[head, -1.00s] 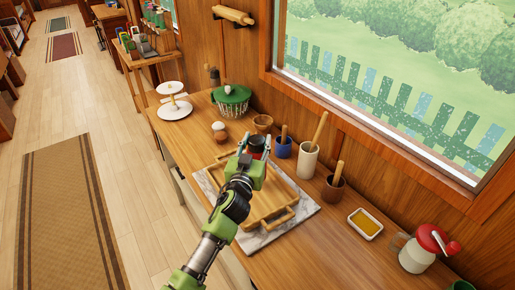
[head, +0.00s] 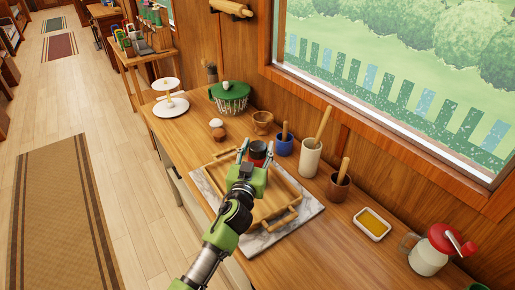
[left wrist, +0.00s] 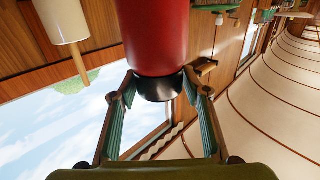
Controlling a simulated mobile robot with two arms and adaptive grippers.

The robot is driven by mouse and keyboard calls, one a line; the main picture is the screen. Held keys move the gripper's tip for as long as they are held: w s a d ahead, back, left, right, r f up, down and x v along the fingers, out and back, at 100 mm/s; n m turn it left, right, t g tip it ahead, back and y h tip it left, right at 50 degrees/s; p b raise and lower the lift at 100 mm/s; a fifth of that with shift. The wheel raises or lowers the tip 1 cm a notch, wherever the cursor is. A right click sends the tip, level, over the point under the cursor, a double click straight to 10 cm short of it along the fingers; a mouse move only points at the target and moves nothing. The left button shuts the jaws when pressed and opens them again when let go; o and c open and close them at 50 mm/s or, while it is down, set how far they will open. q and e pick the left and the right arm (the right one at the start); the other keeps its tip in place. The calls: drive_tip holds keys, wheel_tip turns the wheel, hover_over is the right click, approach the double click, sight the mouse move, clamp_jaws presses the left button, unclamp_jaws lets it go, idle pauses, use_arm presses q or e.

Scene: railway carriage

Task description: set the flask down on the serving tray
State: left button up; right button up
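The flask (head: 258,150), red with a black end, is at the far side of the wooden serving tray (head: 274,205). It looks upright. Its base is hidden in the head view, so contact with the tray cannot be seen. My left gripper (head: 255,152) is beside the flask with its fingers spread on either side. In the head view there is a gap between the left finger and the flask. In the left wrist view the red flask (left wrist: 155,35) has its black end between the fingertips (left wrist: 160,82). My right gripper is not in view.
The tray lies on a marble slab (head: 304,211). A blue pot (head: 284,146), a cream holder (head: 310,158) and a brown cup (head: 337,189) stand behind it.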

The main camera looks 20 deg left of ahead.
use_arm(q)
drive_tip(key=shift+o, duration=0.2)
drive_tip(key=shift+a, duration=0.1)
drive_tip(key=shift+r, duration=0.2)
drive_tip(key=s+d, duration=0.1)
drive_tip(key=s, duration=1.1)
